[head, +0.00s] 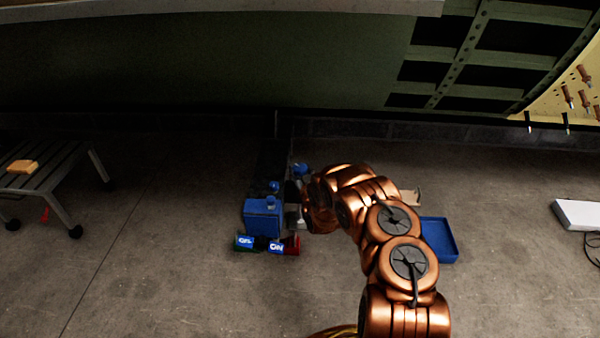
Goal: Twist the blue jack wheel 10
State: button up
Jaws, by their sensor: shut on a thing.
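My copper arm reaches from the lower right to a blue jack among small gear on the floor in the head view. My gripper (293,194) is the small dark part at the arm's left end, partly hidden by the wrist. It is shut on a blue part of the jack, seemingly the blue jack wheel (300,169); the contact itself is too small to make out. More blue round parts (273,187) show just left of the gripper. Any number on the wheel cannot be read.
A blue box (262,218) stands left of my gripper, with green and red cans (284,245) before it. A blue tray (439,240) lies right of my arm. A slatted bench (45,170) stands far left. The fuselage (200,60) hangs overhead. Floor between bench and box is clear.

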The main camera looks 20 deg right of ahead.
jog(key=n+y+b, duration=0.1)
jog(key=y, duration=0.1)
jog(key=n+y+b, duration=0.1)
jog(key=n+y, duration=0.1)
jog(key=y, duration=0.1)
jog(key=n+y+b, duration=0.1)
jog(key=n+y, duration=0.1)
jog(key=y, duration=0.1)
jog(key=shift+d+f+g, duration=0.15)
jog(key=shift+d+g, duration=0.1)
jog(key=shift+g, duration=0.15)
jog(key=n+g+y+b, duration=0.1)
jog(key=n+y, duration=0.1)
jog(key=y, duration=0.1)
jog(key=shift+a+b, duration=0.1)
jog(key=shift+b, duration=0.25)
jog(key=shift+n+g+y+b, duration=0.9)
jog(key=shift+n+g+y, duration=0.4)
jog(key=shift+y, duration=0.4)
jog(key=shift+a, duration=0.1)
jog(key=shift+w+r+n+g+y+b, duration=0.1)
jog(key=shift+r+n+g+y+b, duration=0.1)
jog(key=shift+n+g+y+b, duration=0.5)
jog(key=o, duration=1.2)
jog(key=v, duration=1.2)
jog(key=shift+f, duration=0.15)
